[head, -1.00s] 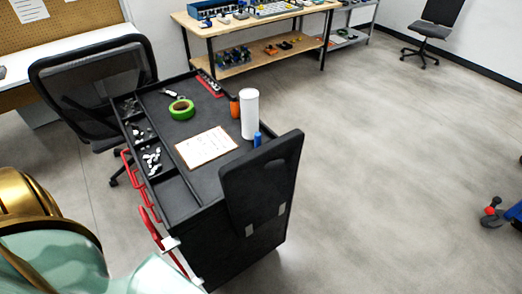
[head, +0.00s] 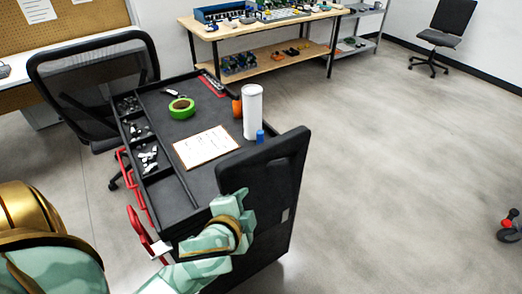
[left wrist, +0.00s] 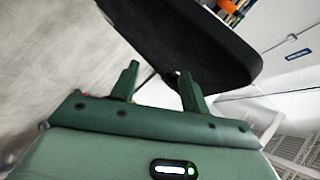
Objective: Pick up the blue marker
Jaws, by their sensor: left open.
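The blue marker (head: 260,136) stands upright on the black cart top at its right edge, just right of the tall white cylinder. Only its upper part shows above the cart's raised black panel. My left gripper (head: 246,206) is open and empty in front of that panel, below and nearer than the marker, with the panel between them. My right gripper is not in view.
The black panel (head: 283,150) rises at the cart's near right corner. The white cylinder (head: 252,110), an orange object (head: 237,107), green tape (head: 181,108) and a paper sheet (head: 206,146) are on the cart. A mesh chair (head: 90,78) stands left.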

